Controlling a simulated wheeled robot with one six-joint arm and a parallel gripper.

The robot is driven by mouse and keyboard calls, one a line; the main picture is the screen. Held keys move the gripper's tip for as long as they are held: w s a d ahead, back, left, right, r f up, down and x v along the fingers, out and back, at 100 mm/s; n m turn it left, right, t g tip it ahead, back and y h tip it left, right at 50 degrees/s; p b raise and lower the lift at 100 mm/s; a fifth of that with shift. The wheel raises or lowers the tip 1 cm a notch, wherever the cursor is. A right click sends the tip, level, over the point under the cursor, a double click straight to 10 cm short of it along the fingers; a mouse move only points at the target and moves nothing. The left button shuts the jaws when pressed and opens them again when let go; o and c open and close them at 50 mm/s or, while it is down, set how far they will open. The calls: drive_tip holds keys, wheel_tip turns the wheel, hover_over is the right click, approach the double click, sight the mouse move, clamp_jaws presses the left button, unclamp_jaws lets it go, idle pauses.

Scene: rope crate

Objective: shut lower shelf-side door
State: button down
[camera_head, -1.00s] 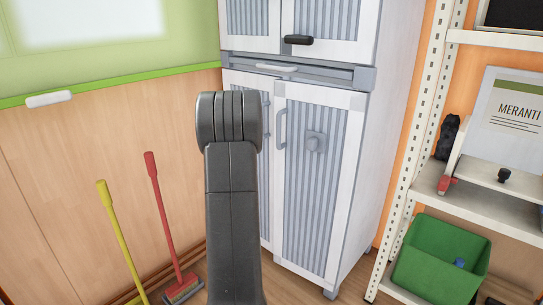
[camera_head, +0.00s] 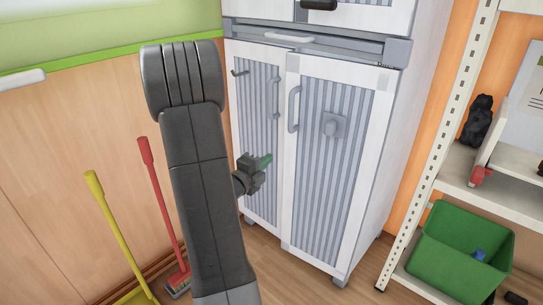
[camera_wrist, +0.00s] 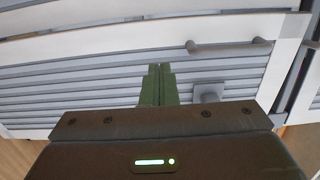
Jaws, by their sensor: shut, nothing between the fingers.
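The lower shelf-side door (camera_head: 335,170) is the right one of the two lower doors on a white cabinet. It has blue-grey stripes, a grey bar handle (camera_head: 293,109) on its left side and a square grey plate (camera_head: 335,124). It looks closed or nearly so; I cannot tell if a slight gap is left. My gripper (camera_head: 265,160) has green fingers, shut and empty, in front of the cabinet by the seam between the lower doors. In the wrist view, my fingers (camera_wrist: 160,68) point at the striped panel (camera_wrist: 100,85); I cannot tell whether they touch.
The lower left door (camera_head: 257,140) stands beside it, with its own handle. At right is a metal shelf rack (camera_head: 430,160) with a green crate (camera_head: 455,245) low down. A red broom (camera_head: 160,200) and a yellow-handled tool (camera_head: 115,230) lean at left. Floor before the cabinet is clear.

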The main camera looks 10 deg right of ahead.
sight(292, 140)
drive_tip(key=b+x, duration=0.1)
drive_tip(key=x, duration=1)
drive_tip(key=shift+d+f+b, duration=0.15)
drive_tip(key=shift+f+b, duration=0.05)
drive_tip(key=shift+b, duration=0.2)
drive_tip(key=shift+w+d, duration=0.35)
drive_tip(key=shift+w, duration=0.1)
drive_tip(key=shift+w+d+g+b, duration=0.3)
drive_tip(key=shift+w+d+b, duration=0.05)
drive_tip(key=shift+w+d, duration=0.8)
drive_tip(key=shift+a+r, duration=0.1)
